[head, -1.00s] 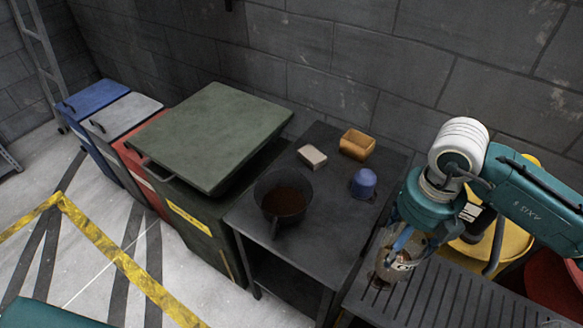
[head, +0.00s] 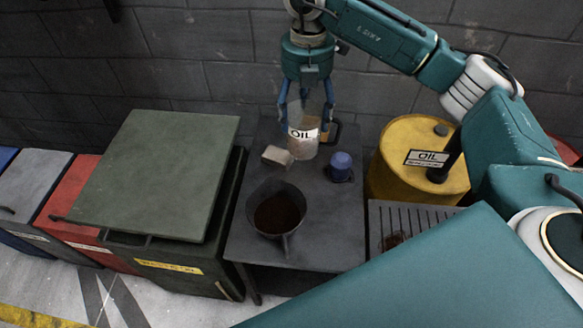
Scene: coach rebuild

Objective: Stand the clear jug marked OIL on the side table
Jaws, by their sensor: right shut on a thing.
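The clear jug marked OIL (head: 303,146) is upright in my right gripper (head: 306,108), over the back part of the dark side table (head: 332,235). The jug has a white label and brownish contents. The gripper's blue fingers are shut around its upper part from above. Whether the jug's base touches the table top or hangs just above it, I cannot tell. My left gripper is not in view.
A pale block (head: 276,157) is close left of the jug and a blue cup (head: 341,166) close right. A dark funnel-like pan (head: 278,213) stands in front. A yellow OIL drum (head: 400,150) and a slatted grate (head: 396,215) lie right.

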